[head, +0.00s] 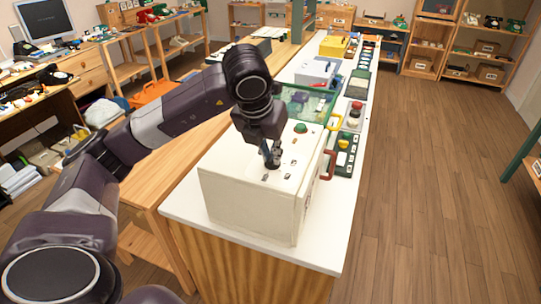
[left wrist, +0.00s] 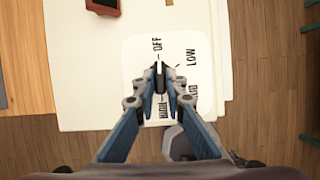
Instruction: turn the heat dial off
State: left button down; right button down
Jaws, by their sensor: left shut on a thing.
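The heat dial (left wrist: 159,66) is a small dark knob on a white label plate (left wrist: 140,50) marked OFF, LOW and HIGH, with another word partly hidden. My left gripper (left wrist: 159,76) is shut on the dial, its fingertips one on each side of it. A pale mark on the dial lies towards the OFF word, but the fingers hide much of the knob. In the head view the left gripper (head: 271,163) reaches down onto the top of a cream box (head: 245,210); the dial itself is hidden there. My right gripper is not in view.
Other panels and a yellow box (head: 333,46) stand farther along the white counter (head: 335,215). Open wooden floor lies to the right.

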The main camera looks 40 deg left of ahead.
pick_arm(q)
jog(key=shift+w+r+n, duration=0.1)
jog(key=shift+n, duration=0.3)
jog(key=c, duration=2)
grip_release()
jog(key=v, duration=1.2)
jog(key=shift+d, duration=0.2)
